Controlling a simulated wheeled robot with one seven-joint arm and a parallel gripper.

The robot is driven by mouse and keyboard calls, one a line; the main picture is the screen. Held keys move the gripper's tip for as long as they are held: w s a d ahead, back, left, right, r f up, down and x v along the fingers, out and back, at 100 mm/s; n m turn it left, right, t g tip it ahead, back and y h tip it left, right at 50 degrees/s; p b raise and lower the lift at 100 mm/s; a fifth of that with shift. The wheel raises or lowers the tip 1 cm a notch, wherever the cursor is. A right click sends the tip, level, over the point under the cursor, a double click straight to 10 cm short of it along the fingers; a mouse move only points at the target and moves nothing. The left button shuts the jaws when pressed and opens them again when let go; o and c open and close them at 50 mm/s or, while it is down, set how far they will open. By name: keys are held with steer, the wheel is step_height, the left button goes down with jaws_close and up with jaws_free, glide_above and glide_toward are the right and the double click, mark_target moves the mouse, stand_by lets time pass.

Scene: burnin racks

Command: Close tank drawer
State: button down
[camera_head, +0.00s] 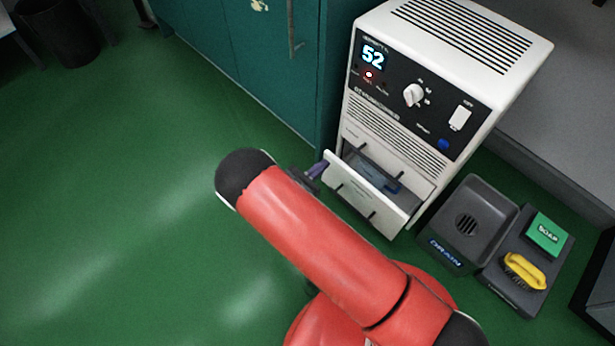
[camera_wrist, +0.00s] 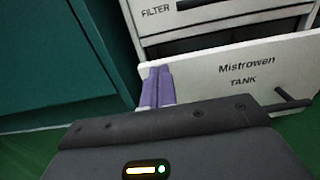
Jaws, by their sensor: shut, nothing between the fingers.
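The tank drawer (camera_head: 366,196) is pulled out at the bottom of a white dehumidifier (camera_head: 428,88), with a blue tank interior showing behind its front. In the wrist view its front panel, marked "Mistrowen TANK" (camera_wrist: 225,78), has a dark handle at the right. My gripper (camera_head: 318,170) is at the left end of the drawer front. Its purple fingers (camera_wrist: 157,87) are shut together and empty, overlapping the panel's left end in the wrist view. I cannot tell whether they touch it. My red arm hides part of the floor before the drawer.
A teal cabinet (camera_head: 265,55) stands just left of the dehumidifier. A dark drain basin (camera_head: 467,222) stands at its right, beside a tray with a green soap box (camera_head: 547,234) and a yellow brush (camera_head: 525,270). Green floor is open to the left.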

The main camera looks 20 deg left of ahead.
mark_target(331, 158)
steer(key=shift+w+d, duration=0.25)
steer(key=shift+w, duration=0.45)
steer(key=shift+w, duration=0.1)
steer(key=x, duration=0.4)
steer(key=shift+b, duration=0.4)
